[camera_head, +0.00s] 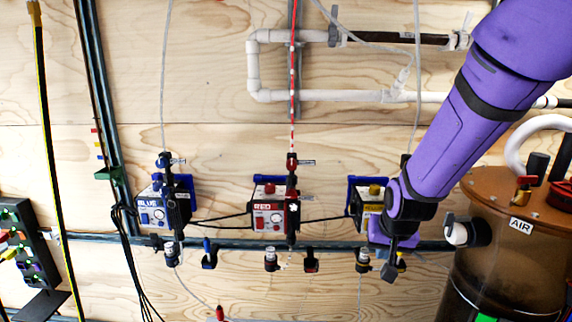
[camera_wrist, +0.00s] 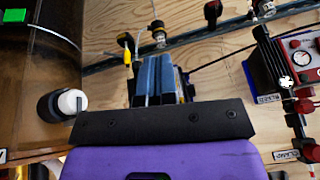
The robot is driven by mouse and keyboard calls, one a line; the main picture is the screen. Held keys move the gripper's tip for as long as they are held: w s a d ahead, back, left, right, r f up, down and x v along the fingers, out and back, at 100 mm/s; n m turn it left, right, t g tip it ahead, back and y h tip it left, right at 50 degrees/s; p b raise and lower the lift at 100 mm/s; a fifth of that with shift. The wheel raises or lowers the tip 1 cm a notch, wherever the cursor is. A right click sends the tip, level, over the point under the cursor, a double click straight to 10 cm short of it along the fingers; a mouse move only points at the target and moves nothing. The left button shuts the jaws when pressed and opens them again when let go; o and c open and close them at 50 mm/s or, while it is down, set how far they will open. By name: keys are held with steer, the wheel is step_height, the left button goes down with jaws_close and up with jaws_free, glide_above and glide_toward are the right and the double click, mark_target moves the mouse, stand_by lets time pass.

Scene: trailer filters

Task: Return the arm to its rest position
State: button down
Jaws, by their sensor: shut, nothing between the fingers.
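My purple arm (camera_head: 440,130) reaches down from the upper right in the head view. My gripper (camera_head: 388,270) is at its lower end, in front of the wall by the right-hand filter box (camera_head: 369,196). In the wrist view my gripper (camera_wrist: 154,62) shows as two blue-grey fingers side by side, shut with nothing held. The fingers point toward the wall rail and hide most of the filter box behind them. I cannot tell whether they touch it.
A brown AIR tank (camera_head: 500,265) stands close at the right. A blue-marked box (camera_head: 160,212) and a red-marked box (camera_head: 268,215) hang on the wooden wall. A dark rail (camera_head: 330,245) runs below them. White pipes (camera_head: 330,96) and thin tubes cross above.

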steer(key=s+d+r+n, duration=0.1)
steer(key=s+d+r, duration=0.3)
steer(key=s+r, duration=0.6)
steer(key=s+d+r+n, duration=0.1)
steer(key=s+d+r, duration=0.3)
steer(key=s+r, duration=0.6)
steer(key=s, duration=0.3)
steer(key=shift+s+d+r+t, duration=0.15)
steer(key=shift+d+r+t, duration=0.05)
steer(key=shift+d+t, duration=0.15)
stand_by(0.4)
